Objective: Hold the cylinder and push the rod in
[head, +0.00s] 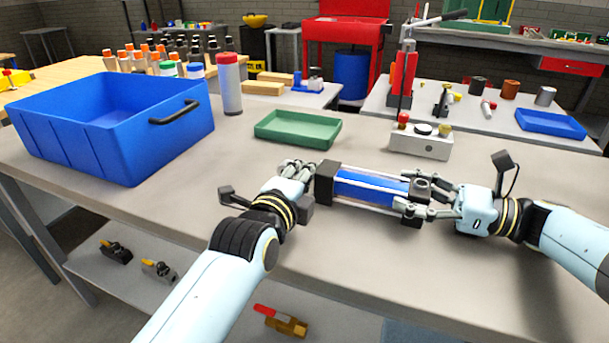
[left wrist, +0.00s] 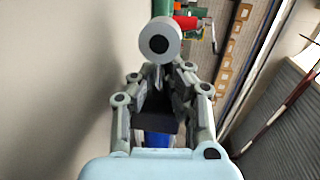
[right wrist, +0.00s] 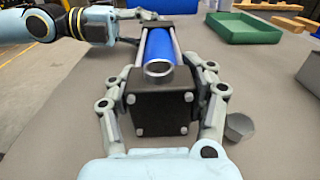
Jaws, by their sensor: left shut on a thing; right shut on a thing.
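The cylinder (head: 370,188) lies level above the bench, with a blue barrel and black end blocks. My right gripper (head: 418,194) is shut around its right end block, one finger on each side; this block (right wrist: 160,113) fills the right wrist view. My left gripper (head: 304,172) is closed at the left end, just off the left end block (head: 326,183), where the rod would be. The left wrist view shows a dark block (left wrist: 158,118) between the fingers and a pale round piece (left wrist: 160,44) with a dark centre beyond; I cannot tell if that is the rod.
A green tray (head: 298,142) and a grey block with knobs (head: 421,150) stand behind the cylinder. A large blue bin (head: 70,150) and a red-capped bottle (head: 231,95) are at the left. A small grey cup-like piece (right wrist: 238,127) sits beside my right gripper. The front bench is clear.

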